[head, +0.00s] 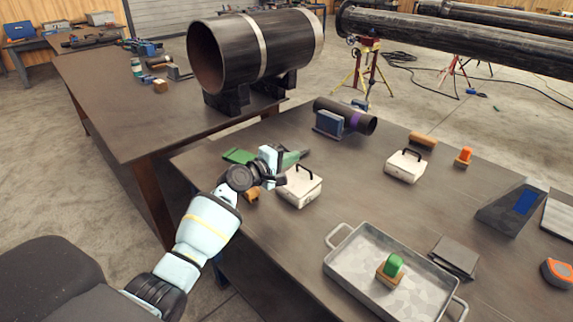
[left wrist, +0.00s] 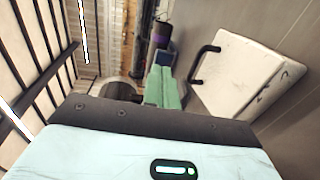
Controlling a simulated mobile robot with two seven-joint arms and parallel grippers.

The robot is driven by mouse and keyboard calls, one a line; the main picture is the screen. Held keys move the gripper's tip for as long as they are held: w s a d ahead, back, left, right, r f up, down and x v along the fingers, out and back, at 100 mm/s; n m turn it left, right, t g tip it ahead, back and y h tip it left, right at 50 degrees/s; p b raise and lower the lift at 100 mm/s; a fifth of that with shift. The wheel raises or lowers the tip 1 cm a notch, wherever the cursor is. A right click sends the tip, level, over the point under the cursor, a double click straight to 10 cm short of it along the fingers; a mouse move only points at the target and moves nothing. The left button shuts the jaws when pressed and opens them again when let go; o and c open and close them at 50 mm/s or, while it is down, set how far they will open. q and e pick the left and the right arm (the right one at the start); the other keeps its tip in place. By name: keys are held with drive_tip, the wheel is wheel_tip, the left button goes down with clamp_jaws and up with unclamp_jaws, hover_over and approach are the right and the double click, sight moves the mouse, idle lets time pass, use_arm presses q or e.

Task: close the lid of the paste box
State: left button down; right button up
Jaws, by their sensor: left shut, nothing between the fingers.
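Two white boxes with black lid handles stand on the brown table; I cannot tell which one is the paste box. The nearer white box (head: 299,190) is just right of my left gripper (head: 279,179), and its lid looks down on it. In the left wrist view this box (left wrist: 245,80) shows at the right, with its black handle toward the middle. The other white box (head: 405,168) is farther right and looks shut. My left gripper is shut and empty, close beside the nearer box; whether it touches is unclear. My right gripper is not in view.
A grey metal tray (head: 345,262) with a green-topped block (head: 393,266) stands in front right. A dark pipe piece with a purple band (head: 350,117) lies behind. The table between the two boxes is clear.

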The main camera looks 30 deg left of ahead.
use_arm(q)
drive_tip(key=s+a+r, duration=0.1)
drive_tip(key=s+r, duration=0.3)
drive_tip(key=r, duration=0.1)
drive_tip(key=s+a+f+m+b, duration=0.2)
drive_tip(key=s+f+m+b, duration=0.4)
drive_tip(key=m, duration=1.2)
drive_tip(key=shift+s+t, duration=0.25)
drive_tip(key=shift+t, duration=0.15)
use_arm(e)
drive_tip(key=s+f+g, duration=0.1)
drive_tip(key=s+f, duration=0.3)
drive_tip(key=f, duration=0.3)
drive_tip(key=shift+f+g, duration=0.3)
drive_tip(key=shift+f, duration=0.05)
